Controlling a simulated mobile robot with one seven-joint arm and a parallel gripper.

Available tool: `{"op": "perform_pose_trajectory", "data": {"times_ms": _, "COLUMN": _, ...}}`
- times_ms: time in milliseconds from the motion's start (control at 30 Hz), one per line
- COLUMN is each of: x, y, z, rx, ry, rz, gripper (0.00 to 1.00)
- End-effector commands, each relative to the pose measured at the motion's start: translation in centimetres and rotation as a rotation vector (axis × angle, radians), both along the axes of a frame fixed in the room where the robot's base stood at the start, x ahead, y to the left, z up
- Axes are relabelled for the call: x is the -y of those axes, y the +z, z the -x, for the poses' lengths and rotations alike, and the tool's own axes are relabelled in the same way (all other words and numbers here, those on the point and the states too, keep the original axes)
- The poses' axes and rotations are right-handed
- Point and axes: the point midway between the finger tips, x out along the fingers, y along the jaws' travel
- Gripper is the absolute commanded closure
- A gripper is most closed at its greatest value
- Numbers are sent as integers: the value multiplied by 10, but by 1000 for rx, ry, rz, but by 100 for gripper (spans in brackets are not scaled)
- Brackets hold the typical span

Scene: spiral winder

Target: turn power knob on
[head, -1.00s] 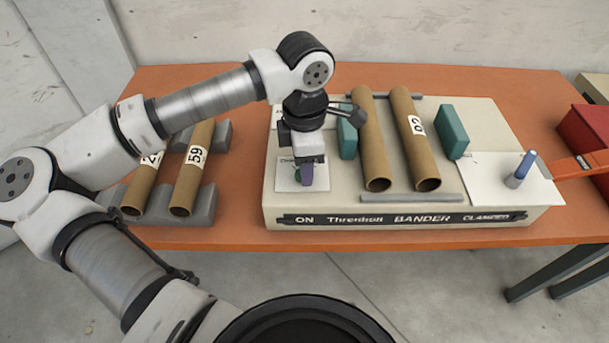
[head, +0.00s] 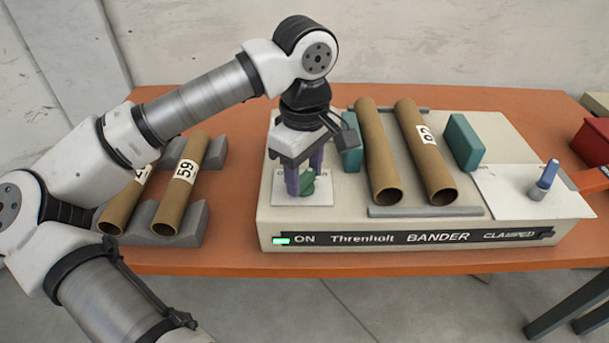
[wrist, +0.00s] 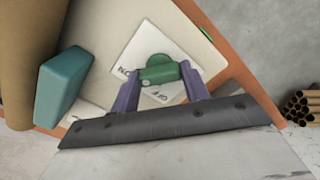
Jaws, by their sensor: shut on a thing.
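The green power knob (head: 308,183) stands on a white plate (head: 318,197) at the left end of the beige bander machine (head: 268,205). In the wrist view the knob (wrist: 158,74) is a round base with a bar across it, over a plate marked ON and OFF. My gripper (wrist: 160,80) points down with its purple fingers at both ends of the bar, shut on it. In the head view my gripper (head: 305,180) partly hides the plate. A green lamp (head: 281,240) glows beside the word ON on the front panel.
Two cardboard tubes (head: 378,150) lie on the machine between teal blocks (head: 463,143). More tubes (head: 182,172) rest on grey cradles at the left. A blue-topped peg (head: 544,178) stands on the right-hand white plate (head: 505,190). A red box (head: 590,143) is at the far right.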

Motion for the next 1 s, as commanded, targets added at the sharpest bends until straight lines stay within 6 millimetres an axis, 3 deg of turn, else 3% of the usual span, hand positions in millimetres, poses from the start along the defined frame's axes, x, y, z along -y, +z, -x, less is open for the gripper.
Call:
{"op": "perform_pose_trajectory", "data": {"times_ms": 667, "x": 0, "y": 1, "z": 0, "rx": 2, "ry": -66, "rz": 1, "gripper": 77}}
{"op": "perform_pose_trajectory", "data": {"times_ms": 700, "x": 0, "y": 1, "z": 0, "rx": 2, "ry": -66, "rz": 1, "gripper": 52}}
{"op": "perform_pose_trajectory", "data": {"times_ms": 833, "x": 0, "y": 1, "z": 0, "rx": 2, "ry": -65, "rz": 1, "gripper": 35}}
{"op": "perform_pose_trajectory", "data": {"times_ms": 1000, "x": 0, "y": 0, "z": 0, "rx": 1, "ry": -64, "rz": 1, "gripper": 33}}
